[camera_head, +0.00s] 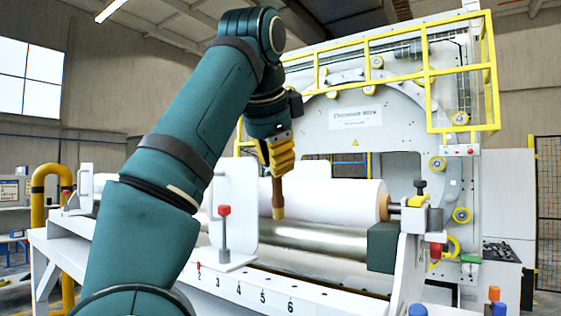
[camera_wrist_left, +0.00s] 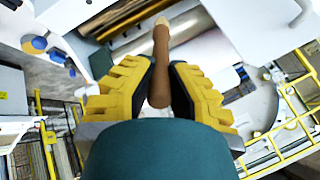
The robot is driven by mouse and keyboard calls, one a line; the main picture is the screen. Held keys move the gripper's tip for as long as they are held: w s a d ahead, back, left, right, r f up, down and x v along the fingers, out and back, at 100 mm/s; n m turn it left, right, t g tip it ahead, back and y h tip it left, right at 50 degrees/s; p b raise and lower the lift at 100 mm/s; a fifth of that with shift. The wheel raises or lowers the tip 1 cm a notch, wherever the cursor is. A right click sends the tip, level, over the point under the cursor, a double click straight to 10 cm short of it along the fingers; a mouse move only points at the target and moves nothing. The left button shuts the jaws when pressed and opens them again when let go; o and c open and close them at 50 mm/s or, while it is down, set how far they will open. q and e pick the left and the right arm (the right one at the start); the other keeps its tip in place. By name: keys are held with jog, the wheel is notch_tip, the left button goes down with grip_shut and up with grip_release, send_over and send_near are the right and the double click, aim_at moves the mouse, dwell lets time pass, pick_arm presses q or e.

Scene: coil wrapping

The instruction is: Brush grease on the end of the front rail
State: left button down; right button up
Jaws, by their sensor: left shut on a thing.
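My left gripper (camera_head: 277,160) has yellow fingers shut on the brown handle of a brush (camera_head: 278,198). The brush hangs nearly upright, its pale tip down, in front of the white roll and above the steel roller (camera_head: 320,237). Whether the tip touches anything cannot be told. The left wrist view shows the brush (camera_wrist_left: 161,55) between the yellow fingers (camera_wrist_left: 159,88), pale tip pointing away. A white front beam (camera_head: 325,301) with printed numbers runs along the near side; I take it to be the front rail. My arm hides part of its left end. My right gripper is not in view.
A large white roll (camera_head: 335,203) lies behind the brush. A white upright plate (camera_head: 235,205) and a red-knobbed post (camera_head: 224,235) stand close to my arm. A dark green block (camera_head: 382,247) sits at the rollers' right end. A yellow-railed machine (camera_head: 355,118) stands behind.

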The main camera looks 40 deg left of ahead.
aim_at(274, 188)
pick_arm(q)
jog(key=shift+s+f, duration=0.2)
jog(key=shift+f, duration=0.25)
jog(key=shift+w+f, duration=0.1)
jog(key=shift+f, duration=1.85)
